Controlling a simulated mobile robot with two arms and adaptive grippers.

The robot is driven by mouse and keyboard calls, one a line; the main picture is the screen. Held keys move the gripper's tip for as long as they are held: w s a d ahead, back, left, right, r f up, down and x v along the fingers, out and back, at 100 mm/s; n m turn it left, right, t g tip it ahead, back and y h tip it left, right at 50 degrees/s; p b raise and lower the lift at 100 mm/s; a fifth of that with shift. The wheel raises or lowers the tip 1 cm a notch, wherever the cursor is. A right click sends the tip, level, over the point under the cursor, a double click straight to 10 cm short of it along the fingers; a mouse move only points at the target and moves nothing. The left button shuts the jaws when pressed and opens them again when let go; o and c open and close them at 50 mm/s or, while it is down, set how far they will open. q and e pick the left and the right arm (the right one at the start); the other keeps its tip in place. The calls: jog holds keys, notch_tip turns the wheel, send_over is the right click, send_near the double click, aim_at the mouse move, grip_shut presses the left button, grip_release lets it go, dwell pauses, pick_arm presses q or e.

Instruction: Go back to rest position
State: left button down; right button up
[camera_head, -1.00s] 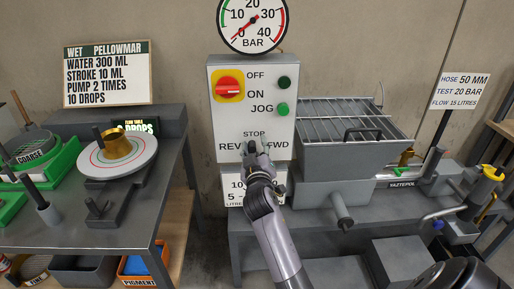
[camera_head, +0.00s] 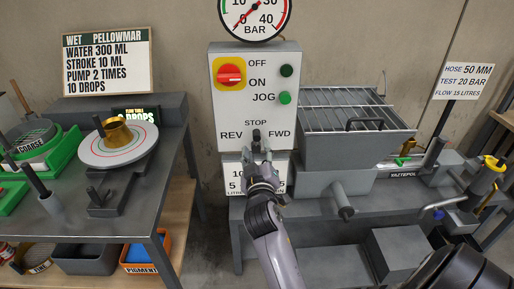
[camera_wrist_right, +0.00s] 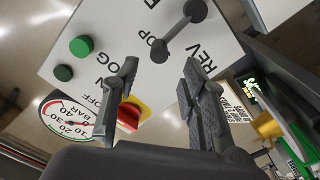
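My right gripper (camera_head: 257,158) is just below the dark REV/STOP/FWD lever (camera_head: 256,135) on the white control panel (camera_head: 235,110). In the right wrist view its two fingers are spread with nothing between them (camera_wrist_right: 160,75), and the lever (camera_wrist_right: 176,32) stands beyond them, apart. The lever appears upright, under STOP. The red rotary switch (camera_head: 230,74) sits on its yellow plate, its handle roughly level. My left gripper is out of the head view.
A pressure gauge (camera_head: 254,14) tops the panel. A grey hopper (camera_head: 350,150) with a grate stands right of it on a bench. A left table (camera_head: 130,222) holds a round flow table (camera_head: 95,157) with a brass cone (camera_head: 117,133). Plain wall lies behind.

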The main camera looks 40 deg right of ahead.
dwell(0.4)
jog(key=w+a+f+n+g+y, duration=0.15)
jog(key=a+f, duration=0.25)
jog(key=f, duration=0.6)
jog(key=a+f+n+g+y, duration=0.1)
jog(key=a+f+y, duration=0.2)
jog(key=f, duration=0.8)
jog(key=s+a+f+g+y, duration=0.25)
jog(key=s+f, duration=0.35)
jog(key=f, duration=0.5)
jog(key=s+a+f+g+y, duration=0.1)
jog(key=s+a+f, duration=0.35)
jog(key=f, duration=0.65)
jog(key=s+f+g+y, duration=0.1)
jog(key=s+f+g, duration=0.3)
jog(key=s+f, duration=0.95)
jog(key=s+d+f+g, duration=0.1)
jog(key=s+f+g, duration=0.1)
jog(key=s, duration=1)
jog(key=s+d+f+g, duration=0.1)
jog(key=s+f, duration=0.3)
jog(key=s, duration=0.9)
jog(key=shift+f+g, duration=0.4)
jog(key=shift+g, duration=0.3)
jog(key=shift+m, duration=0.25)
